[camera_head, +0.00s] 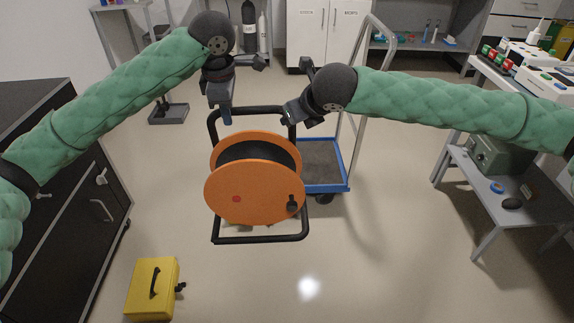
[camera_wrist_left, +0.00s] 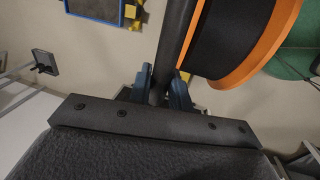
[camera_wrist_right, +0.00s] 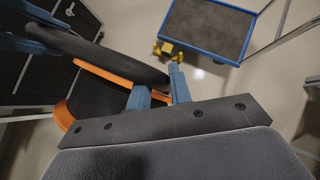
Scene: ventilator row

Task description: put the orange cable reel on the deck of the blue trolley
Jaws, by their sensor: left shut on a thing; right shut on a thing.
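The orange cable reel (camera_head: 238,191), with a black drum and black tube frame, hangs upright between my two arms in the head view. My left gripper (camera_head: 227,113) is shut on the left side of the frame's top; the left wrist view shows its blue fingers (camera_wrist_left: 165,88) around the black tube. My right gripper (camera_head: 294,116) is shut on the frame's top right; its fingers show in the right wrist view (camera_wrist_right: 160,92). The blue trolley (camera_head: 347,172) stands behind the reel to the right; its grey deck is bare where it shows and partly hidden by the reel.
A yellow case (camera_head: 153,288) lies on the floor at lower left. A black cabinet (camera_head: 60,215) stands at left, and a grey table (camera_head: 500,205) with devices at right. The trolley's tall handle (camera_head: 365,60) rises near my right forearm.

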